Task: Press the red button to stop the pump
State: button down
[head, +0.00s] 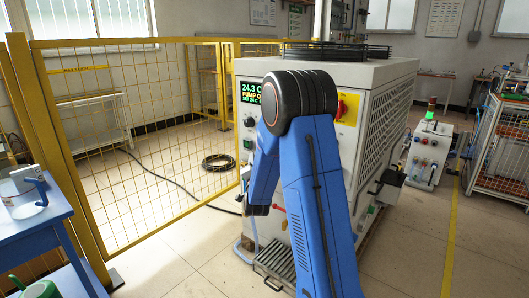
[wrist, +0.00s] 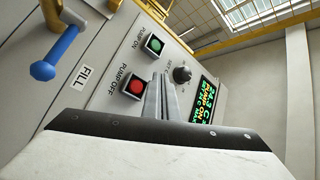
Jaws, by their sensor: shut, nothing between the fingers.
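The red button (wrist: 137,87), labelled PUMP OFF, sits in a dark square frame on the machine's light panel in the wrist view. My gripper (wrist: 158,82) is shut and empty, its fingers just right of the red button in the picture. I cannot tell whether the fingertips touch the panel. The green PUMP ON button (wrist: 154,45) is above. The lit display (wrist: 207,102) reads PUMP ON; it also shows in the head view (head: 252,92).
A black knob (wrist: 182,74) stands out between the green button and the display. A blue-handled lever (wrist: 55,54) juts out by the FILL label (wrist: 83,76). In the head view a yellow mesh fence (head: 140,100) and a blue table (head: 35,232) stand left.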

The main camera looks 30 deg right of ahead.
jog(key=shift+w+d, duration=0.3)
jog(key=shift+d, duration=0.5)
jog(key=shift+w+d, duration=0.25)
jog(key=shift+d, duration=0.55)
jog(key=shift+w+d, duration=0.3)
jog(key=shift+d, duration=0.5)
jog(key=shift+d, duration=0.1)
jog(key=shift+w+d, duration=0.15)
jog(key=shift+d, duration=0.2)
jog(key=shift+w+d+r, duration=0.1)
jog(key=shift+w+d, duration=0.05)
jog(key=shift+d, duration=0.3)
dwell(1.0)
jog(key=shift+a, duration=0.15)
jog(key=shift+s+a, duration=0.3)
jog(key=shift+a, duration=0.4)
jog(key=shift+a, duration=0.1)
jog(key=shift+s+a, duration=0.3)
jog(key=shift+a, duration=0.45)
jog(key=shift+s+a, duration=0.3)
jog(key=shift+a, duration=0.45)
jog(key=shift+s+a, duration=0.3)
jog(key=shift+a, duration=0.45)
